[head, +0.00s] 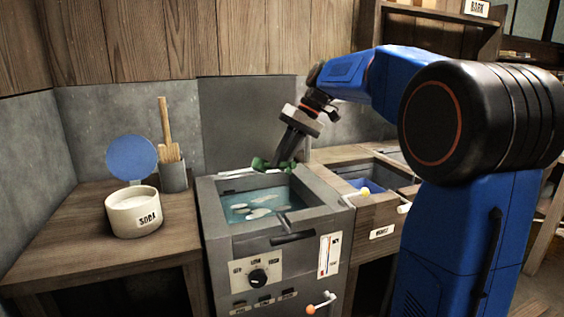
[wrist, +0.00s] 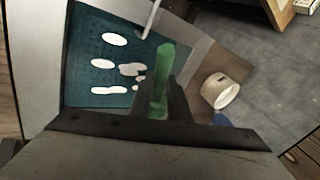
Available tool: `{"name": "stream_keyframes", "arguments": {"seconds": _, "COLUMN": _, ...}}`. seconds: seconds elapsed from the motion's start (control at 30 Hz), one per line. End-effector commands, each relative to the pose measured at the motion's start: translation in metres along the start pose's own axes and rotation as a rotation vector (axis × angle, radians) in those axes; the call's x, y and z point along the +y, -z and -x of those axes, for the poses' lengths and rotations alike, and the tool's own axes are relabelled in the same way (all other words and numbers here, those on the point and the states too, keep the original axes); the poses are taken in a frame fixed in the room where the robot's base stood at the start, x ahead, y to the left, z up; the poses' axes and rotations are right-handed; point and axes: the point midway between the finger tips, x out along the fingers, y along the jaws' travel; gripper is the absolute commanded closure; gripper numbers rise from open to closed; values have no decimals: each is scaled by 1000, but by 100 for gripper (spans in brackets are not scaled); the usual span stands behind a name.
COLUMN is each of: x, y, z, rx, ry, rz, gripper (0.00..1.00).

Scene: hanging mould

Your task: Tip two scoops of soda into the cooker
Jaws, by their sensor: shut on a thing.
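The cooker (head: 218,222) is a grey metal box with an open top, holding teal liquid (head: 240,206) with several white patches. The liquid also fills the left of the wrist view (wrist: 85,65). My gripper (head: 277,163) is at the cooker's back rim, pointing down. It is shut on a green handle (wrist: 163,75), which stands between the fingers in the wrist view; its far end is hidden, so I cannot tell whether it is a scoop. The white soda crock (head: 133,222) stands on the wooden bench left of the cooker, apart from my gripper; its contents are not clear.
A blue disc (head: 131,160) and a grey holder (head: 173,177) with a wooden paddle (head: 166,130) stand behind the crock. A wooden unit (head: 375,212) with a blue-lined basin adjoins the cooker's right side. The bench front (head: 80,250) is clear. A grey wall is close behind.

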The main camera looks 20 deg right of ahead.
Motion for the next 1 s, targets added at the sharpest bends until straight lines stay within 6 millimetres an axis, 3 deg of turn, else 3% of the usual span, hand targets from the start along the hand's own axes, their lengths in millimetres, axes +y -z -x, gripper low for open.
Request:
{"name": "stream_keyframes", "arguments": {"seconds": 0.6, "x": -6, "y": 1, "z": 7, "rx": -13, "ry": -534, "rz": 233, "gripper": 100}}
{"name": "stream_keyframes", "arguments": {"seconds": 1.0, "x": -5, "y": 2, "z": 9, "rx": -13, "ry": -582, "rz": 250, "gripper": 100}}
